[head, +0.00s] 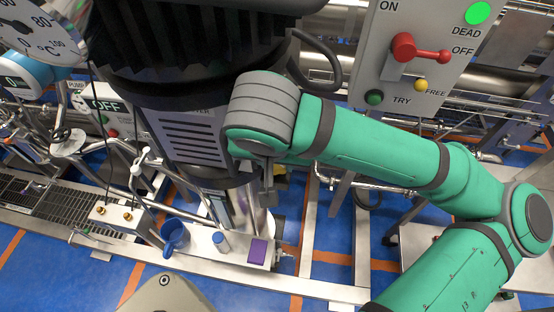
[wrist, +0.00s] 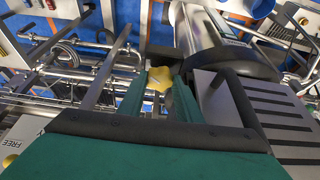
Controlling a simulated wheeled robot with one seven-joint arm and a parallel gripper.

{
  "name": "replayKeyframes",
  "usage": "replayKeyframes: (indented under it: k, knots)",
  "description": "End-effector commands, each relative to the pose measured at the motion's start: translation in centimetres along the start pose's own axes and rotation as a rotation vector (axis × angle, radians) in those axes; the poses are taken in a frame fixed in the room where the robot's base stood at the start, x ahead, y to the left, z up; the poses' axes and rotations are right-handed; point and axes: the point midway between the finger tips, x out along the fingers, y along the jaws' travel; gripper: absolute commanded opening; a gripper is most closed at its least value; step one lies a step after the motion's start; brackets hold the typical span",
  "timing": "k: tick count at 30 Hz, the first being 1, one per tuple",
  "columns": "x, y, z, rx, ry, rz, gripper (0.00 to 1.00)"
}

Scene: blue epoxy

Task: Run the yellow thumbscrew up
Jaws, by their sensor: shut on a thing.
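The yellow thumbscrew (wrist: 158,79) shows in the wrist view as a lobed yellow knob, close beside a large grey and dark machine housing. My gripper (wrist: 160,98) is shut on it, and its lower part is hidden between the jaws. In the head view my gripper (head: 268,190) points down at the right side of the grey motor housing (head: 190,137).
A control panel (head: 385,30) with a red lever (head: 415,50) and a small yellow FREE knob (head: 421,84) stands at upper right. Pipes run behind.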

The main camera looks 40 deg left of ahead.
Motion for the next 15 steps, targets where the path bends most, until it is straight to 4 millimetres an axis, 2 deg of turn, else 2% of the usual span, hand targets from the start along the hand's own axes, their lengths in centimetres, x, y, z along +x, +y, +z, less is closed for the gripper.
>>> replayKeyframes:
  k: [1, 3, 15]
  knots:
    - [0.01, 0.03, -0.02, 0.001, 0.0, 0.001, 0.34]
    - [0.01, 0.03, -0.01, 0.0, 0.0, 0.001, 0.5]
    - [-0.58, 0.02, -0.06, 0.0, 0.002, 0.001, 0.5]
